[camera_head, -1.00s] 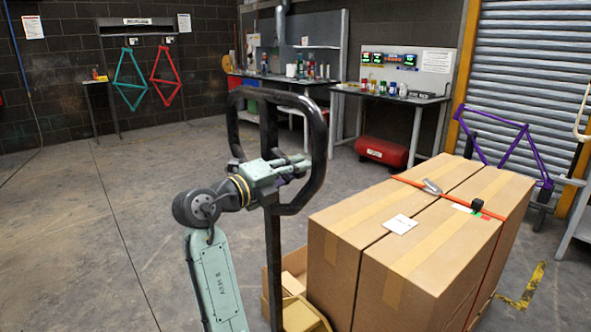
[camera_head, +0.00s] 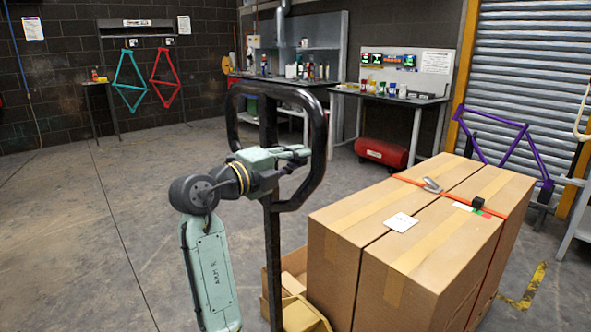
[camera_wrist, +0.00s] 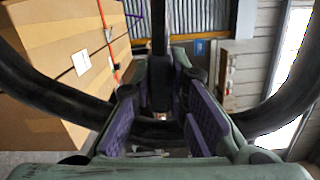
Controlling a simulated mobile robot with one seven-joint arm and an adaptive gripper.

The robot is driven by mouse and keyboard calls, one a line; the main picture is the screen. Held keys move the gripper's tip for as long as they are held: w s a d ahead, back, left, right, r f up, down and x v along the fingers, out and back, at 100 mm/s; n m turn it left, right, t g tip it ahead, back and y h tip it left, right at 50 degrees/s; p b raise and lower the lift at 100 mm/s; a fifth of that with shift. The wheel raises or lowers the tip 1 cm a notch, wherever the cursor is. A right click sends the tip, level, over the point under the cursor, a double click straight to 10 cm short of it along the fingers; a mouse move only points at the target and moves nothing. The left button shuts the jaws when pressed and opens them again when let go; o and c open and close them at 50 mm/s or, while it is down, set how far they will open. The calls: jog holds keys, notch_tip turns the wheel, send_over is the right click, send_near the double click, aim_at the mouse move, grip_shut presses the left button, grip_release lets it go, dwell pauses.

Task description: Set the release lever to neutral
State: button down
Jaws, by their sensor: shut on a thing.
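The black loop handle (camera_head: 317,150) stands upright on a dark post (camera_head: 275,270) in the head view. My gripper (camera_head: 296,152) reaches inside the loop from the left. In the wrist view, the dark release lever (camera_wrist: 160,85) stands upright between the purple finger pads of my gripper (camera_wrist: 162,118), and the gripper is shut on it. The two sides of the loop curve past on the left and right of the wrist view. In the head view my gripper covers the lever's gripped part, and its exact setting cannot be read.
Large cardboard boxes (camera_head: 350,226) with an orange strap (camera_head: 410,182) stand right of the handle. Smaller open cartons (camera_head: 297,310) sit by the post. A purple bike frame (camera_head: 500,143) is behind the boxes. Workbenches line the back wall. The floor at left is clear.

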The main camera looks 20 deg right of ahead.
jog(key=shift+r+n, duration=0.4)
jog(key=shift+n, duration=0.2)
jog(key=c, duration=1.6)
grip_release()
jog(key=shift+o, duration=0.2)
jog(key=v, duration=1.2)
